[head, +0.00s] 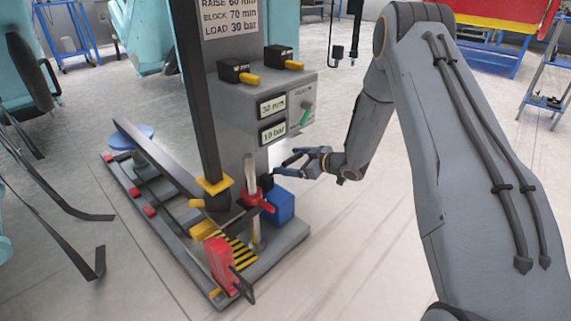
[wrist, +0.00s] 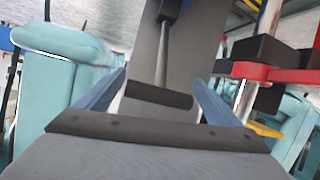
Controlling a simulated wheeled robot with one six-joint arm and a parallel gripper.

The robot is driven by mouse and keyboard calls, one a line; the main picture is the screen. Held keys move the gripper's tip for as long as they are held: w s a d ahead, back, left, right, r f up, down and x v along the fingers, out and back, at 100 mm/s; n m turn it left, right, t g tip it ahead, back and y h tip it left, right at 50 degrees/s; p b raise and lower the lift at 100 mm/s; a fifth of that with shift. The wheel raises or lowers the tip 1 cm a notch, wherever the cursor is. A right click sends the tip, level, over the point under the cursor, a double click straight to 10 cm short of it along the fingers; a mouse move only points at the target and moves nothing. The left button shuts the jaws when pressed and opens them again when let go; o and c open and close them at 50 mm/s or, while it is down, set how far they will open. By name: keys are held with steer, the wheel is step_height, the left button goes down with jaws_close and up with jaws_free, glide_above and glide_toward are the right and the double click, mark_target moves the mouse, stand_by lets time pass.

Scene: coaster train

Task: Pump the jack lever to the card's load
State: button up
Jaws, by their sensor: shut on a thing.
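The lever's dark cylindrical grip (wrist: 158,95) lies crosswise between the blue fingers of my gripper (wrist: 160,97) in the wrist view, on the end of a thin metal rod (wrist: 162,52). In the head view my gripper (head: 300,163) is shut on it, right of the grey column; the grip is small and partly hidden there. The card (head: 229,16) reads raise 60 mm, block 70 mm, load 30 bar. The upper display (head: 272,107) seems to read 30 mm and the lower display (head: 272,132) 10 bar. The jack's red collar (head: 252,198) sits on a metal post.
A blue box (head: 281,206) stands below my gripper on the grey base (head: 283,240). A red block (head: 221,262) stands at the front. Yellow-handled switches (head: 250,79) top the control box. Teal coaster seats (head: 150,35) stand behind left.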

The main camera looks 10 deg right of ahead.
steer(key=shift+w+r, duration=0.75)
steer(key=shift+w, duration=0.05)
steer(key=o, duration=1.4)
steer(key=shift+d, duration=0.15)
steer(key=shift+c, duration=0.2)
steer(key=shift+s+p, duration=0.2)
steer(key=shift+p, duration=0.1)
steer(key=p+v, duration=0.2)
steer(key=v, duration=0.5)
steer(key=shift+s+d, duration=0.1)
steer(key=shift+s, duration=0.1)
